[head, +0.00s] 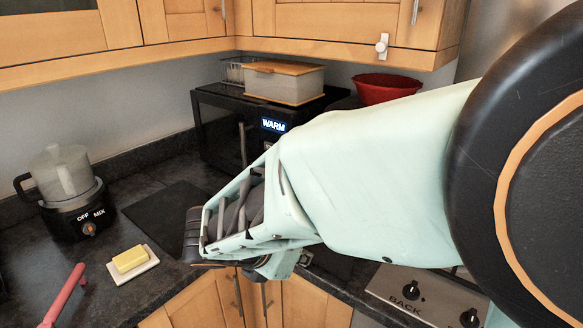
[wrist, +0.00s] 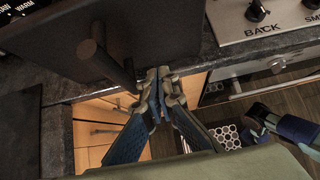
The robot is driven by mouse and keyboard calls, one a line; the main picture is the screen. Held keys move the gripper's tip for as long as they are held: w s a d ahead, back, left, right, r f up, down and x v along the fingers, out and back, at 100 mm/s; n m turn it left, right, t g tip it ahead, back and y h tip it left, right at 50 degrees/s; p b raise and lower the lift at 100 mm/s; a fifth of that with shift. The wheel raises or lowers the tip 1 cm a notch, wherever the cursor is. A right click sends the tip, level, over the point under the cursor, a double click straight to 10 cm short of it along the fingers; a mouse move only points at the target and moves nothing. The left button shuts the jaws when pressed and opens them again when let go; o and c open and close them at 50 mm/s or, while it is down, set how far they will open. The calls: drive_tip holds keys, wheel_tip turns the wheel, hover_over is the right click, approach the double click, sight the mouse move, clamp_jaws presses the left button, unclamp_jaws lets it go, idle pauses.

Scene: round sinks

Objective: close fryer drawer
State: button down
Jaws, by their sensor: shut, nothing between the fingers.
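The black fryer (head: 215,125) stands on the corner counter, with a lit "WARM" display. My arm hides much of its front in the head view. In the wrist view, a dark drawer front (wrist: 155,35) with a thick bar handle (wrist: 105,55) fills the upper middle. It seems to stand forward of the face bearing the "WARM" lettering; how far I cannot tell. My gripper (wrist: 158,75) is shut and empty, its tips close to the drawer front's lower edge, right of the handle. Contact is unclear. The fingertips are not clear in the head view.
A blender base (head: 75,205), yellow butter on a dish (head: 133,266) and a dark board (head: 172,212) are on the left counter. A stove panel (head: 425,295) is at right. A box (head: 285,80) and red bowl (head: 385,88) are above the fryer.

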drive_tip(key=shift+w+d+f, duration=0.2)
drive_tip(key=shift+w+d, duration=0.55)
drive_tip(key=shift+w, duration=0.2)
drive_tip(key=shift+w+d+f, duration=0.2)
drive_tip(key=shift+w+d, duration=0.55)
drive_tip(key=shift+w, duration=0.2)
drive_tip(key=w+d+p, duration=0.2)
drive_tip(key=w+d, duration=0.3)
drive_tip(key=w, duration=0.1)
drive_tip(key=w+d+p, duration=0.1)
drive_tip(key=w+d, duration=0.4)
drive_tip(key=w, duration=0.1)
drive_tip(key=w+d+p, duration=0.2)
drive_tip(key=w+d, duration=0.3)
drive_tip(key=w, duration=0.2)
drive_tip(key=shift+w+r+p, duration=0.1)
drive_tip(key=shift+p, duration=0.25)
drive_tip(key=shift+w+d, duration=0.2)
drive_tip(key=shift+w, duration=0.1)
drive_tip(key=shift+s+a, duration=0.1)
drive_tip(key=shift+a, duration=0.05)
